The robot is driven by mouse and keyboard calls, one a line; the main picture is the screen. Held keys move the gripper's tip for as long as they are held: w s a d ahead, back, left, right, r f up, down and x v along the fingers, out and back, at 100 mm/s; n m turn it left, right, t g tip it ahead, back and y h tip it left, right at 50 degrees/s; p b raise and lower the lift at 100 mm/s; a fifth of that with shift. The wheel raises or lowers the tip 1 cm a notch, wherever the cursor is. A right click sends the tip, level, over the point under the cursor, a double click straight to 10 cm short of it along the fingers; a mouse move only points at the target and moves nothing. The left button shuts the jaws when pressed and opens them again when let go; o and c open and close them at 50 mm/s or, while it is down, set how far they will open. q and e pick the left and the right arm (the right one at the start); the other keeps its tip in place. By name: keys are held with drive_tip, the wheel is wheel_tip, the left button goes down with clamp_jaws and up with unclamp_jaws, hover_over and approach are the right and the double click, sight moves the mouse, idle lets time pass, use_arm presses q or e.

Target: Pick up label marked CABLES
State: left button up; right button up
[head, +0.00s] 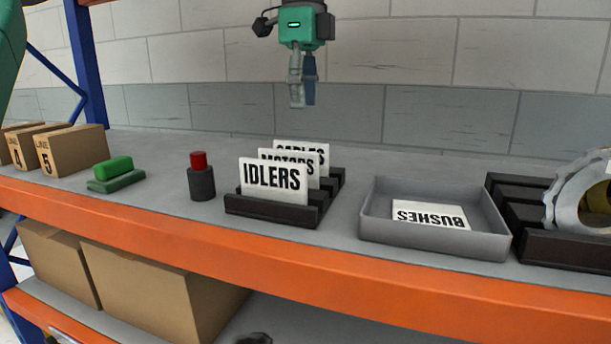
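The white CABLES label (301,147) stands upright at the back of a dark slotted rack (272,212). Only its top strip shows, as the MOTORS label (313,157) and the IDLERS label (273,180) stand in front of it. My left gripper (303,104) hangs with its fingers pointing down, above the CABLES label and apart from it. Nothing shows between its fingers. They look side by side from here, so I cannot tell how far apart they are. My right gripper is not in view.
A grey tray (378,237) right of the rack holds a BUSHES label (431,214). A dark ribbed holder with a metal ring (565,200) is at far right. A block wall stands behind.

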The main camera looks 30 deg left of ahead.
sight(305, 148)
use_arm(q)
drive_tip(key=f, duration=0.2)
drive_tip(key=a+f+b, duration=0.1)
drive_tip(key=f, duration=0.1)
drive_tip(key=shift+a, duration=0.15)
drive_tip(key=shift+d+f, duration=0.3)
drive_tip(key=shift+d, duration=0.25)
drive_tip(key=f+b, duration=0.1)
drive_tip(key=f, duration=0.1)
drive_tip(key=f+b, duration=0.2)
drive_tip(key=shift+w+d+f, duration=0.1)
drive_tip(key=shift+d+f, duration=0.1)
drive_tip(key=shift+f, duration=0.1)
drive_tip(key=shift+a, duration=0.55)
drive_tip(key=shift+c, duration=0.8)
clamp_jaws()
drive_tip(key=shift+d+r, duration=0.1)
drive_tip(key=shift+d, duration=0.45)
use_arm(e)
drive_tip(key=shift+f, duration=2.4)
